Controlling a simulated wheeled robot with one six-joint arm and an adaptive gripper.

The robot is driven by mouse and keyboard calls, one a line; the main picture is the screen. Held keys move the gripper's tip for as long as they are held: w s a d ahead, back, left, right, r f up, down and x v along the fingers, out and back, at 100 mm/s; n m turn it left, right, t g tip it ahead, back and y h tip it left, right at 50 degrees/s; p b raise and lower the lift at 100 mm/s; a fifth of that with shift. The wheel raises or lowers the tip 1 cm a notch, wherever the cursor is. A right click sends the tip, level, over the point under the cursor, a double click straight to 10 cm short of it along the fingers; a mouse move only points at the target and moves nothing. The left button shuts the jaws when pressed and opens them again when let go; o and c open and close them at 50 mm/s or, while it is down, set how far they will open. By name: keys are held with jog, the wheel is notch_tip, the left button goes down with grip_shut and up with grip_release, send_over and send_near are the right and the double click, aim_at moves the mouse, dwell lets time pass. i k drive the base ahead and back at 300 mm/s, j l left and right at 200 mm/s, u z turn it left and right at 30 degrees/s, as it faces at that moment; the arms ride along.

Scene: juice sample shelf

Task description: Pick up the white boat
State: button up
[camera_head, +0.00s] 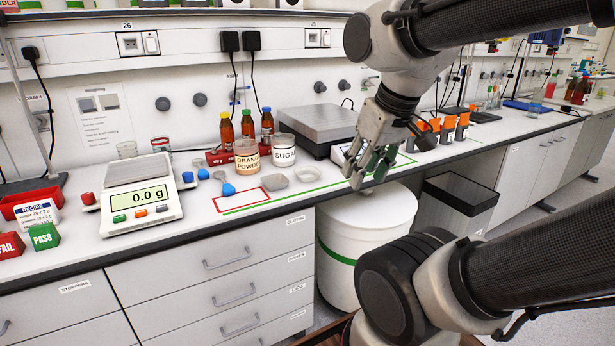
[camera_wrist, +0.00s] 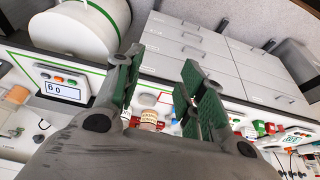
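A white boat (camera_head: 307,174), a small shallow dish, lies on the bench near its front edge. A greyer shallow dish (camera_head: 275,182) lies just left of it. My gripper (camera_head: 370,172) hangs over the bench's front edge, right of the white boat and apart from it, fingers pointing down. In the wrist view my gripper (camera_wrist: 160,65) has its two green-padded fingers spread, with nothing held between them. I cannot clearly make out the white boat in the wrist view.
Jars of orange powder (camera_head: 247,157) and sugar (camera_head: 283,150) stand behind the dishes. A balance (camera_head: 140,190) reading 0.0 g is at left, and a larger grey scale (camera_head: 318,124) behind. A white drum (camera_head: 345,215) stands below my gripper.

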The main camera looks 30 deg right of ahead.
aim_at(309, 169)
jog(key=i+z, duration=0.2)
jog(key=i, duration=0.25)
jog(key=i+j+z, duration=0.15)
jog(key=i, duration=0.3)
